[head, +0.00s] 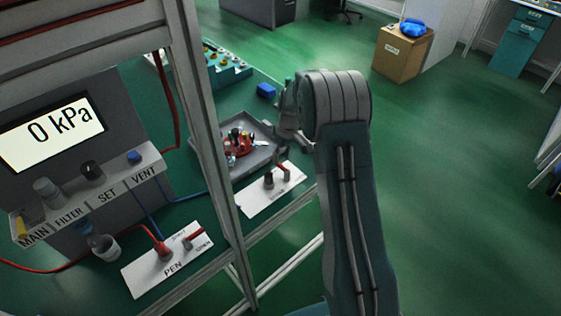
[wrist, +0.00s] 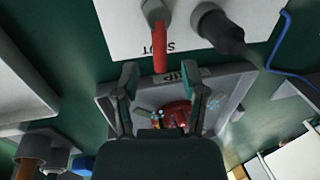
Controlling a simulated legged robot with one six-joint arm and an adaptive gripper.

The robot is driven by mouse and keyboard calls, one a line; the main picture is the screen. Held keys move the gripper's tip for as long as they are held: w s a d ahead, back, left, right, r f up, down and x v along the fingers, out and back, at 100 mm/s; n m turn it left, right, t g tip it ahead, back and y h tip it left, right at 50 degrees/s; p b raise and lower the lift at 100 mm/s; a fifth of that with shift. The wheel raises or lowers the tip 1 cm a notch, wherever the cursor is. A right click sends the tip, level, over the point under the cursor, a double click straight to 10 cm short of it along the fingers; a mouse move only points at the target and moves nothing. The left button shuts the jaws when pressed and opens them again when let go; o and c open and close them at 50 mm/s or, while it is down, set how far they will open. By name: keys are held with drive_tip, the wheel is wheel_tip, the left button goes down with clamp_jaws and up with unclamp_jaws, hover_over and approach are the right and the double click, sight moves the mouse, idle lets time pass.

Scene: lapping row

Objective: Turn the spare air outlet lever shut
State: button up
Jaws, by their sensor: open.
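The spare air outlet is a white plate (head: 262,197) with a dark grey capped fitting (head: 268,181) and a red lever (head: 284,172). In the wrist view the red lever (wrist: 160,48) runs from a grey pivot toward the plate's near edge, partly across the upside-down word SHUT. The dark fitting (wrist: 220,30) is to its right. My gripper (wrist: 162,92) is open and empty, its two fingers apart, with the lever's tip just beyond the gap between them. In the head view my gripper (head: 288,128) is partly hidden by my arm, above the bench near the lever.
A grey tray (head: 262,158) with a red round part and small items lies beside the plate. The PEN outlet plate (head: 150,285) has a red hose and its own red lever (head: 194,238). A frame post (head: 205,120) stands left of my arm. A blue block (head: 266,90) lies behind.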

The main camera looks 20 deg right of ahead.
wheel_tip(320, 180, up, 9)
drive_tip(key=d, duration=0.1)
drive_tip(key=shift+w+d, duration=0.3)
drive_tip(key=shift+w, duration=0.1)
drive_tip(key=s+a+r+m+t+h, duration=0.1)
drive_tip(key=s+a+r+m+t, duration=0.3)
drive_tip(key=s+r, duration=1.1)
drive_tip(key=s+a+r+t, duration=0.1)
drive_tip(key=s+a, duration=0.1)
drive_tip(key=s, duration=0.7)
drive_tip(key=s+a+r+t+h, duration=0.1)
drive_tip(key=s+a, duration=0.1)
drive_tip(key=s, duration=0.7)
drive_tip(key=shift+s+a+m, duration=0.3)
drive_tip(key=shift+s, duration=0.1)
drive_tip(key=shift+r, duration=0.1)
